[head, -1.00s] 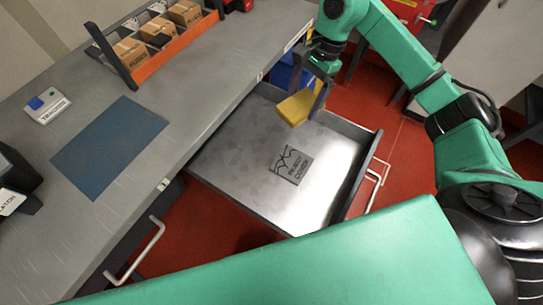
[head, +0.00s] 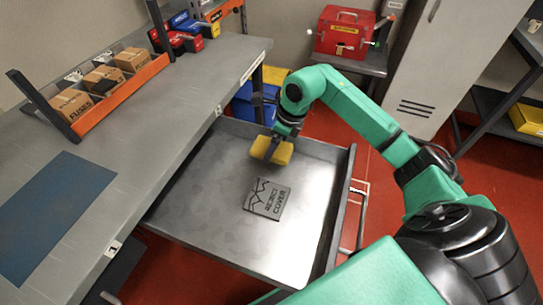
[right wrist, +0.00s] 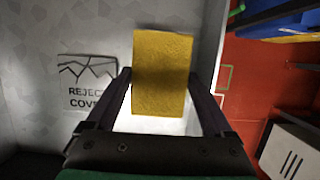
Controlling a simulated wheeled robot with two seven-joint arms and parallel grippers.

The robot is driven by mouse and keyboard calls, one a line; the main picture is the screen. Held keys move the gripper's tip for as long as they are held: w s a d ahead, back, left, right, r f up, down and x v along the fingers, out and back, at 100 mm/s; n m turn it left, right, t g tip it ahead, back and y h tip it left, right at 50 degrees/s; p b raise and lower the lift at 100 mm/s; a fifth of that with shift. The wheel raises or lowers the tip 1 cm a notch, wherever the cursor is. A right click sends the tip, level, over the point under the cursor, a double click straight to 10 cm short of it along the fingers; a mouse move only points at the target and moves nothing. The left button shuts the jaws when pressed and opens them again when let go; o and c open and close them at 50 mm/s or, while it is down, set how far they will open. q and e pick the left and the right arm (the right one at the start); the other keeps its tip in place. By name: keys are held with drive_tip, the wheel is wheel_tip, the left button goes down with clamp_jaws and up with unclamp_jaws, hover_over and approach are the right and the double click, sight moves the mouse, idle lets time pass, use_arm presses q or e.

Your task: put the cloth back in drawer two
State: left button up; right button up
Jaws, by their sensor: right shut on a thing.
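The yellow cloth (head: 283,153) is a folded, block-like pad. My right gripper (head: 270,156) is shut on it and holds it over the far part of an open grey drawer (head: 205,185). In the right wrist view the cloth (right wrist: 162,72) sits between the two fingers, with the drawer floor behind it. I cannot tell how close the cloth is to the floor. A plate marked "REJECT COVER" (head: 267,198) lies flat in the drawer, nearer than the cloth. My left gripper is not in view.
The grey bench (head: 150,130) runs along the left, with a blue mat (head: 50,215) and an orange rack of boxes (head: 125,90). A blue bin (head: 250,103) stands beyond the drawer. A red box (head: 343,32) is at the back. The drawer floor around the plate is clear.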

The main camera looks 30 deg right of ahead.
sight(273, 157)
wheel_tip(273, 157, down, 5)
drive_tip(key=shift+r, duration=0.1)
drive_tip(key=o, duration=1.1)
drive_tip(key=shift+c, duration=0.2)
drive_tip(key=shift+r, duration=0.15)
drive_tip(key=v, duration=1.1)
drive_tip(key=shift+s+d+r, duration=0.1)
drive_tip(key=shift+r, duration=0.3)
